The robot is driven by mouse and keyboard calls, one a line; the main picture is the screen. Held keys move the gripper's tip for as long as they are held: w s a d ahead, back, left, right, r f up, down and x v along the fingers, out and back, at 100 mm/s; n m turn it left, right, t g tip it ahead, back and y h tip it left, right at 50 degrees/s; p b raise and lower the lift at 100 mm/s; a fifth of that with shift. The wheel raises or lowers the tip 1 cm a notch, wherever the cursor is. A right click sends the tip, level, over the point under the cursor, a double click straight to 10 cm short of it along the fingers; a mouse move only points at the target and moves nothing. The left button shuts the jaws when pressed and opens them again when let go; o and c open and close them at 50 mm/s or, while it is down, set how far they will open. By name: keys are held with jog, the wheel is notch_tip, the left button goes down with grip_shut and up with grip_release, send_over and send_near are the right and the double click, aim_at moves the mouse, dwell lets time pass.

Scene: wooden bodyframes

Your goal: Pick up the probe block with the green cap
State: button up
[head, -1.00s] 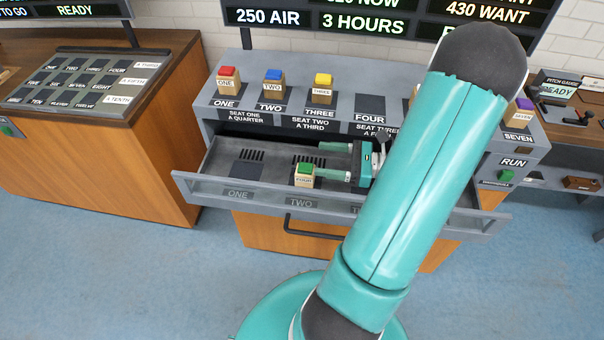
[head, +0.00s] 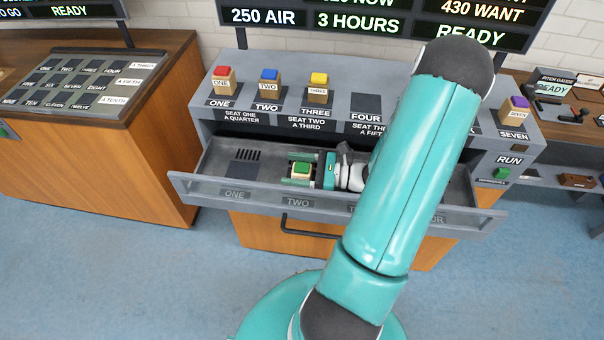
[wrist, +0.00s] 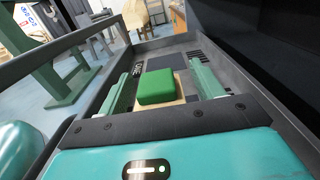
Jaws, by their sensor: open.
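The probe block with the green cap (head: 301,170) stands in the open drawer, near the label TWO. In the wrist view its green cap (wrist: 160,87) and part of its pale wooden body show between the fingers. My gripper (head: 300,169) is open and low in the drawer, coming from the right, with one finger on each side of the block. In the wrist view the fingers of my gripper (wrist: 164,88) appear apart from the block, with a gap on both sides. The lower part of the block is partly hidden by the near finger.
The drawer (head: 190,184) has raised walls around the block. Above it, the console top holds the red (head: 223,80), blue (head: 270,82), yellow (head: 318,88) and purple-capped (head: 514,109) blocks. My arm hides the console's middle right. The drawer's left end is clear.

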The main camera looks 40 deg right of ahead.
jog(key=c, duration=1.1)
jog(key=shift+w, duration=0.1)
jog(key=shift+r, duration=0.15)
